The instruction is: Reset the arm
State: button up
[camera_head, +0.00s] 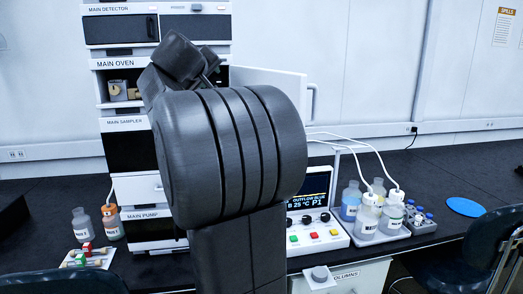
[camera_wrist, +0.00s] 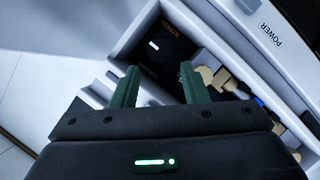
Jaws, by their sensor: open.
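In the wrist view my gripper (camera_wrist: 158,84) shows two green fingers spread apart, with nothing between them. The fingers point toward an open compartment of a white instrument, with dark parts (camera_wrist: 168,45) and small tan pieces (camera_wrist: 222,80) inside. In the head view my dark arm (camera_head: 235,155) rises in front of the instrument stack and bends toward the main oven (camera_head: 115,64). The gripper's fingers are hidden there behind the arm. The oven door (camera_head: 275,88) stands open to the right, and a tan coil-like part (camera_head: 117,90) shows inside.
A control box (camera_head: 318,232) with knobs and a screen stands right of the arm. A tray with several bottles (camera_head: 366,215) sits beside it, tubes running up. A blue disc (camera_head: 465,207) lies farther right. Two bottles (camera_head: 110,222) and a small rack (camera_head: 88,257) stand at left. Chairs (camera_head: 482,245) stand in front.

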aim_at(214, 82)
jog(key=d+v, duration=0.1)
jog(key=v, duration=0.7)
jog(key=x, duration=0.4)
jog(key=p+x, duration=0.1)
jog(key=x, duration=0.4)
jog(key=a+x, duration=0.1)
jog(key=x, duration=0.3)
jog(key=shift+w, duration=0.45)
jog(key=shift+f+n, duration=0.3)
jog(key=shift+f, duration=0.05)
jog(key=shift+s+a+n+t+h+b, duration=0.15)
jog(key=shift+n+t+h+b, duration=0.15)
jog(key=shift+n+h+b, duration=0.3)
jog(key=shift+f+n+t+b, duration=0.1)
jog(key=shift+n+t+b, duration=0.2)
jog(key=shift+n+b, duration=0.35)
jog(key=n+t+h+b, duration=0.1)
jog(key=n, duration=0.3)
jog(key=shift+f, duration=0.1)
jog(key=n+t+b, duration=0.1)
jog(key=n+t, duration=0.1)
jog(key=n, duration=0.2)
jog(key=shift+f, duration=0.15)
jog(key=shift+f+n+t+y+b, duration=0.15)
jog(key=shift+n+t+y, duration=0.3)
jog(key=shift+n, duration=0.95)
jog(key=shift+n+t+y+b, duration=0.3)
jog(key=shift+n+t, duration=0.25)
jog(key=shift+n, duration=0.8)
